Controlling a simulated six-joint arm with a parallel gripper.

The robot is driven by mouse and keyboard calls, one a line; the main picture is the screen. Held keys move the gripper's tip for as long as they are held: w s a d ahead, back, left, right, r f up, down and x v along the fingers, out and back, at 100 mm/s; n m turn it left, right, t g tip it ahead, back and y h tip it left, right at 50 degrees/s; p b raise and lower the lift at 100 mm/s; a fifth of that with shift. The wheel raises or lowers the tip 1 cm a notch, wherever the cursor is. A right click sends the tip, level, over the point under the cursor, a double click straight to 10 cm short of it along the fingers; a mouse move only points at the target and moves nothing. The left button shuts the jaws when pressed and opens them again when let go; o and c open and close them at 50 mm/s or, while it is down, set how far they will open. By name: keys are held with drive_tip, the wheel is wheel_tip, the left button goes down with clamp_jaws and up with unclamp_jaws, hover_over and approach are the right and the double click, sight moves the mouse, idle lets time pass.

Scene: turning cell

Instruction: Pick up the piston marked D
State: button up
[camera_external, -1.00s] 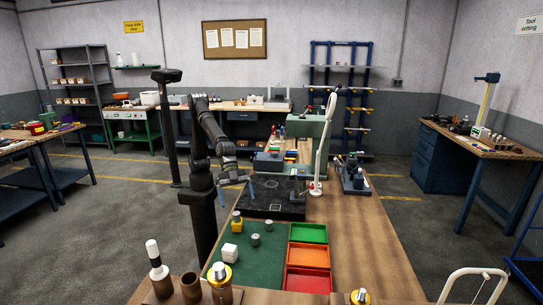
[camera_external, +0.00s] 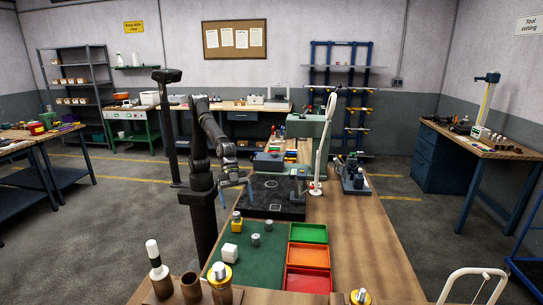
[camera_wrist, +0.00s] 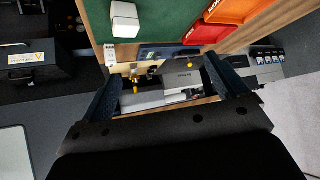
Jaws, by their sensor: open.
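Two small grey cylinders, a nearer one (camera_external: 255,240) and a farther one (camera_external: 269,225), stand on the green mat (camera_external: 262,263). They look like pistons, but no letter can be read on either, so I cannot tell which is marked D. My gripper (camera_external: 241,184) is above and beyond the mat, near the dark plate, apart from both cylinders. In the wrist view my gripper (camera_wrist: 163,75) has its two fingers wide apart, with nothing held between them. No grey cylinder can be made out clearly there.
A white block (camera_external: 230,253) and a yellow-capped item (camera_external: 237,221) share the mat. Green (camera_external: 309,234), orange (camera_external: 309,257) and red (camera_external: 308,280) trays lie right of it. A dark plate (camera_external: 275,193) and a white curved lamp (camera_external: 326,140) stand beyond.

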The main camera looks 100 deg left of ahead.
drive_tip(key=c, duration=0.6)
drive_tip(key=n+g+y, duration=0.1)
drive_tip(key=n+y, duration=0.3)
approach(269, 222)
drive_tip(key=shift+y, duration=0.3)
drive_tip(key=x, duration=0.4)
drive_tip(key=shift+s+d+f, duration=0.1)
drive_tip(key=shift+d, duration=0.15)
drive_tip(key=shift+x, duration=2.9)
